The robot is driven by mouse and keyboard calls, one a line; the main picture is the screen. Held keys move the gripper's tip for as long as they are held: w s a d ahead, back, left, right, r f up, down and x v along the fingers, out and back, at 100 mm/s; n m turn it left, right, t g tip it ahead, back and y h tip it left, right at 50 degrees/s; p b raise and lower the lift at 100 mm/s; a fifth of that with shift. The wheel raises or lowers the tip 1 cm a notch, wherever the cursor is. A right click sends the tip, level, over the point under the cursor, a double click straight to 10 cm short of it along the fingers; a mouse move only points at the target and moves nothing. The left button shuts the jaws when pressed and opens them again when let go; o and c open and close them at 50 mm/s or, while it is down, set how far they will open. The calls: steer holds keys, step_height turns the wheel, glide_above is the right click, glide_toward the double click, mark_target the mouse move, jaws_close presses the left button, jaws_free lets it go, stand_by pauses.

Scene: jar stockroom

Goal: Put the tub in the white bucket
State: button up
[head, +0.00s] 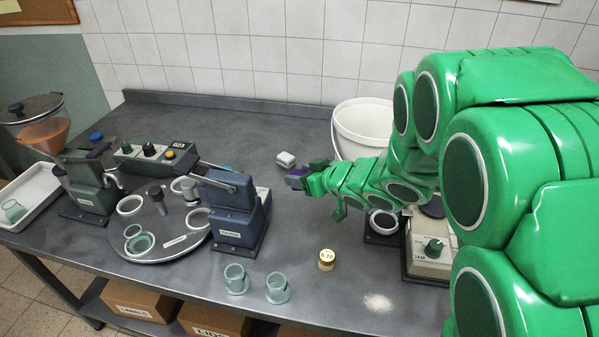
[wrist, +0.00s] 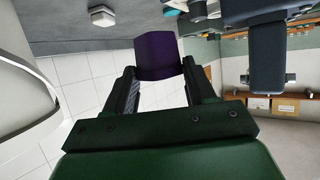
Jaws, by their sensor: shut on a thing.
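A small dark purple tub (head: 296,179) is held between the fingertips of my gripper (head: 312,177), above the bench in the middle of the head view. In the wrist view the tub (wrist: 158,56) sits between the two fingers of my gripper (wrist: 160,75), which touch its sides. The white bucket (head: 364,130) stands open at the back of the bench, behind and right of my gripper. My arm hides its lower right part. The bucket's pale curved wall (wrist: 22,90) fills the left edge of the wrist view. The tub is outside the bucket.
A small white-grey block (head: 286,159) lies behind the tub. A blue capping machine (head: 234,205) and a round turntable (head: 160,234) stand to the left. Bare bench lies between.

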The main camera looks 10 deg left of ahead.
steer(key=shift+s+d+r, duration=0.2)
steer(key=shift+s, duration=0.15)
